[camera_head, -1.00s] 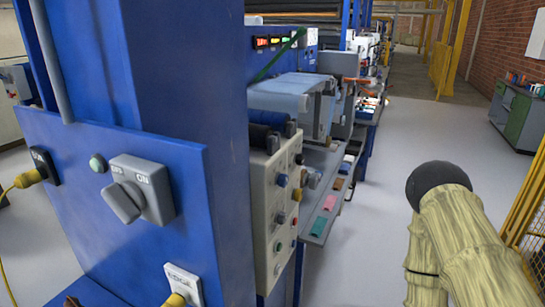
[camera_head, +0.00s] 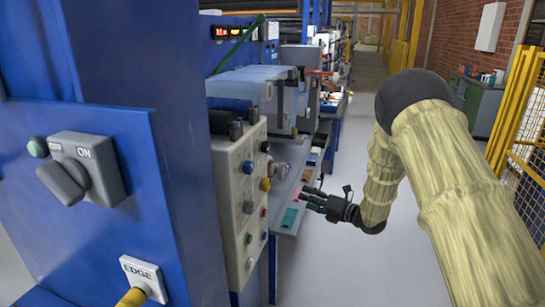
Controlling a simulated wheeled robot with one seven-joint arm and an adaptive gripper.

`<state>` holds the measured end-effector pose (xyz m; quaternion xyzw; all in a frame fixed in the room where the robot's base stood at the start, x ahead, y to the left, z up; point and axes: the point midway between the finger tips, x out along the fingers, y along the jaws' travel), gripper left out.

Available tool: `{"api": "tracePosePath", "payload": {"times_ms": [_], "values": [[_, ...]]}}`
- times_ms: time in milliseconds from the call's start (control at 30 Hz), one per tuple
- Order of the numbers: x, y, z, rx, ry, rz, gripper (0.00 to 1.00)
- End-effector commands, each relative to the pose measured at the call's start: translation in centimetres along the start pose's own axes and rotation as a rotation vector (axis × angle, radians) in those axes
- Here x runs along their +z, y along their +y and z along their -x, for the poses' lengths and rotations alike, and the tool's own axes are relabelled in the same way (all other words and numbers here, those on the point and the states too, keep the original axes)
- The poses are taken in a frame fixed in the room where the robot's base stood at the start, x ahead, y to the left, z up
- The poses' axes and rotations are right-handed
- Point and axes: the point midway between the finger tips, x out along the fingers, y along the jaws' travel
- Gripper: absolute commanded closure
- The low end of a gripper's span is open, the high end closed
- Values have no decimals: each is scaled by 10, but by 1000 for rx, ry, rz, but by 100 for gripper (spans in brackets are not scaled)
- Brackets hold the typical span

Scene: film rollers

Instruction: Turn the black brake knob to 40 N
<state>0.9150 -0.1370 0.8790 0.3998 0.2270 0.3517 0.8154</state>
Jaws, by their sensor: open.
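The beige control panel (camera_head: 233,200) faces the aisle and carries several small knobs and buttons. A dark knob (camera_head: 265,147) sits near its top right edge and another dark knob (camera_head: 248,167) is just below and left. I cannot tell which is the brake knob, and no 40 N marking is readable. My gripper (camera_head: 308,199) is open and empty, to the right of the panel and apart from it, with its fingers pointing left. It is in front of the low shelf with the coloured pads.
A grey ON switch (camera_head: 88,167) and an EDGE plate (camera_head: 144,276) are on the blue machine frame (camera_head: 140,130) at left. The shelf holds a green pad (camera_head: 290,218). A yellow mesh fence (camera_head: 517,105) stands at right. The grey aisle floor (camera_head: 340,255) is clear.

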Motion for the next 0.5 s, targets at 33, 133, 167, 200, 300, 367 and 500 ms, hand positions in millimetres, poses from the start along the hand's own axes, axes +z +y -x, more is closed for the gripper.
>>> {"api": "tracePosePath", "payload": {"times_ms": [33, 133, 167, 200, 300, 367, 500], "values": [[21, 20, -9, 62, 20, 144, 42], [53, 61, -20, 179, 58, 424, 42], [61, 72, -22, 210, 66, 498, 42], [70, 85, -24, 249, 76, 590, 42], [87, 112, -26, 328, 94, 773, 42], [93, 123, -27, 361, 100, 850, 42], [101, 138, -28, 405, 108, 946, 42]]}}
